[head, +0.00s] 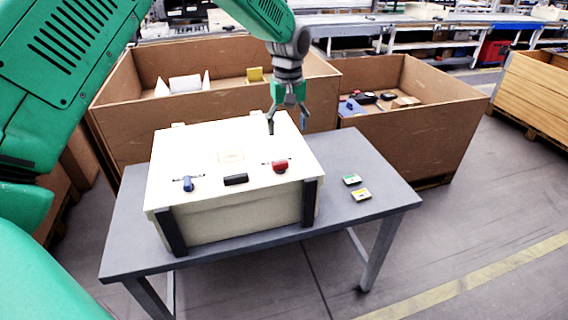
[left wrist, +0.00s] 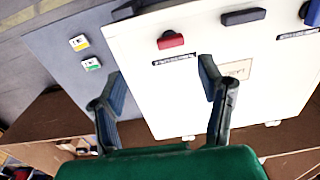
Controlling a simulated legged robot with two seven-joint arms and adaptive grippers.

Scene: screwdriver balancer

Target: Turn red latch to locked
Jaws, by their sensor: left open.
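A cream case (head: 228,160) with a closed lid stands on a grey table (head: 360,205). On its lid are a red latch (head: 279,166) at the right, a blue latch (head: 188,184) at the left and a black handle (head: 236,180) between them. My left gripper (head: 287,125) is open and empty above the back right part of the lid, behind the red latch. In the left wrist view the red latch (left wrist: 171,40) lies beyond the open fingers (left wrist: 165,80), not touched. The latch's label is too small to read. My right gripper is not in view.
Two small cards, one green-marked (head: 351,180) and one yellow-marked (head: 361,194), lie on the table right of the case. Large brown bins (head: 415,125) stand behind the table. The table's right front part is clear.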

